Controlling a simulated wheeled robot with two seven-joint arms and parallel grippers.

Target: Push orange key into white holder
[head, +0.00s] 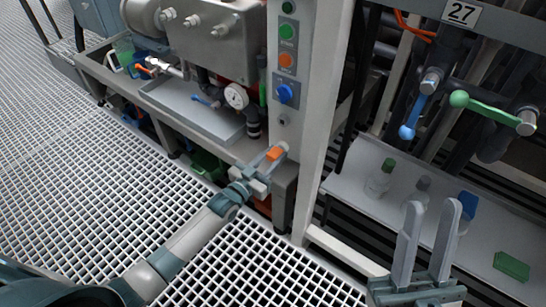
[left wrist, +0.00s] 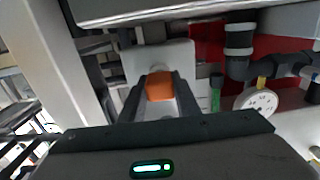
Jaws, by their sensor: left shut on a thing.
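My left gripper (head: 272,155) is shut on the orange key (head: 275,153) in front of the white post of the control panel. In the left wrist view the orange key (left wrist: 160,87) sits between the two dark fingers. A pale, boxy piece that looks like the white holder (left wrist: 175,55) is just beyond the key there. A small whitish round part shows between them. Whether the key touches the holder or is inside it, I cannot tell. My right gripper (head: 430,225) is open and empty at the lower right, its two grey fingers apart.
The white post carries a green button (head: 287,30), an orange button (head: 287,60) and a blue knob (head: 286,93). A gauge (head: 236,97) and pipes are left of it. Bottles stand on a shelf (head: 345,190) at right, below blue and green valve handles. Grating floor is open at left.

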